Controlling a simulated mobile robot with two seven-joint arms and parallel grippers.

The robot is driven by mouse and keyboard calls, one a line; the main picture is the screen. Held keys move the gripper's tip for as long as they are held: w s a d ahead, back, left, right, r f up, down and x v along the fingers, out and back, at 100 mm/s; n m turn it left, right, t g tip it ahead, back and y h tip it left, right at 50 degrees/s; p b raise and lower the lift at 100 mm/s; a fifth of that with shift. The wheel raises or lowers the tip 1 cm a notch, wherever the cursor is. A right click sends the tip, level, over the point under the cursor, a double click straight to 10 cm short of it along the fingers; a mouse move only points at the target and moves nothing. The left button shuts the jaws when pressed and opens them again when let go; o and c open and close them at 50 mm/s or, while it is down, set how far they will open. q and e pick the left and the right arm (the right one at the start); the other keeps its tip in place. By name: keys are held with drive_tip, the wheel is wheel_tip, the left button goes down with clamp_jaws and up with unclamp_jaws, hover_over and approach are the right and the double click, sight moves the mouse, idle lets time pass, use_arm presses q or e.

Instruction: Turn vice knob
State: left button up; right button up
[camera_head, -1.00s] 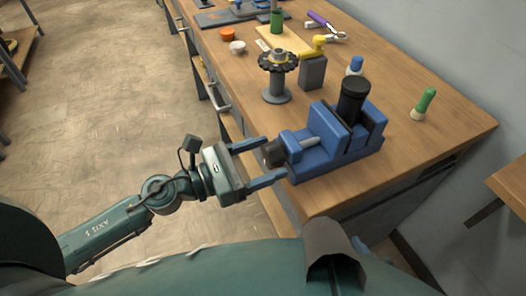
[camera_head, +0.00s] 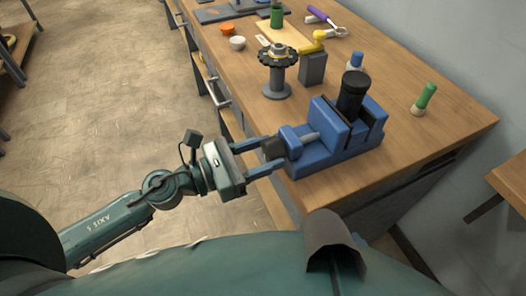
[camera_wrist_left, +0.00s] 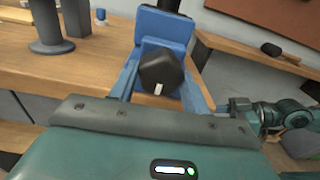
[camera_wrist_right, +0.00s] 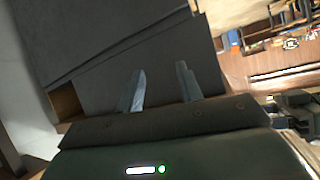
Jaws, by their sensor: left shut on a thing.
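The blue vice (camera_head: 325,135) stands at the front edge of the wooden bench, with a black cylinder (camera_head: 352,95) upright between its jaws. Its dark knob (camera_head: 272,148) points left, toward my left gripper (camera_head: 277,155). My left gripper is shut on the knob, with one blue finger on each side of it. In the left wrist view the black knob (camera_wrist_left: 161,73) with a white mark sits between the fingers, in front of the blue vice (camera_wrist_left: 165,30). My right gripper (camera_wrist_right: 160,82) shows in the right wrist view with its fingers apart and nothing between them.
A grey post with a black toothed wheel (camera_head: 278,60) stands behind the vice. A grey block with a yellow top (camera_head: 313,62), a blue-capped bottle (camera_head: 355,63) and a green-handled tool (camera_head: 426,98) are nearby. Open floor (camera_head: 90,110) lies left of the bench.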

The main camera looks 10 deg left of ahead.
use_arm(q)
drive_tip(key=shift+n, duration=0.3)
